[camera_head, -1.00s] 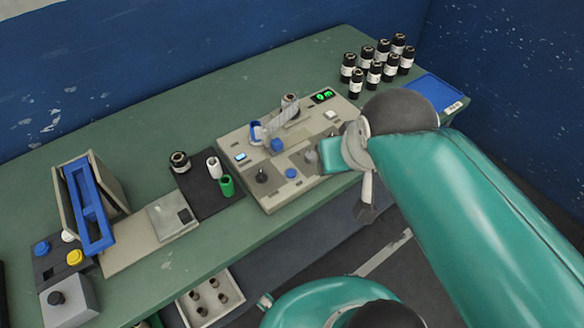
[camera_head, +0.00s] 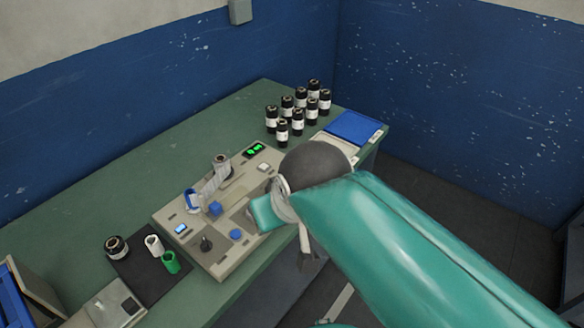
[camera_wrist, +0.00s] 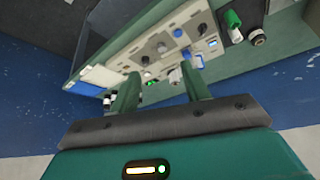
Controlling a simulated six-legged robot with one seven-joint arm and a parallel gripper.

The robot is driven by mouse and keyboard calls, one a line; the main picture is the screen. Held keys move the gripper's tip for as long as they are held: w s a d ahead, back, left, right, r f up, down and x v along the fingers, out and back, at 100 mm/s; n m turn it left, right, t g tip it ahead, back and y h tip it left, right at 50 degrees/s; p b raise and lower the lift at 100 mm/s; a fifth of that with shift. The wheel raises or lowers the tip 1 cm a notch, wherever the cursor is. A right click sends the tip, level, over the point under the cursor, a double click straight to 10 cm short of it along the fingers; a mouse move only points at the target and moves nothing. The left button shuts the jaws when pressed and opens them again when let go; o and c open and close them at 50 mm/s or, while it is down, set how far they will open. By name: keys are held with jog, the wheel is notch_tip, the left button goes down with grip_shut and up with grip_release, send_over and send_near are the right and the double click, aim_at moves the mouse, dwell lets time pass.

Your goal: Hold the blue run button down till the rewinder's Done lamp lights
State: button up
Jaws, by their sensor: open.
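The rewinder (camera_head: 190,250) is a beige panel on the green bench in the head view. A round blue button (camera_head: 236,234) stands on its near right part, and nothing touches it. It also seems to show in the wrist view (camera_wrist: 178,33). A dark display with green lit marks (camera_head: 254,150) is at the far end; green also shows in the wrist view (camera_wrist: 150,83). I cannot tell which lamp is Done. My gripper (camera_wrist: 159,74) is open and empty, apart from the panel in the wrist view. My arm hides most of it in the head view.
Several black jars (camera_head: 283,133) and a blue tray (camera_head: 353,126) stand at the far end. A green roll (camera_head: 171,263) lies on a dark mat.

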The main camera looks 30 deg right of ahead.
grip_shut()
dwell(1.5)
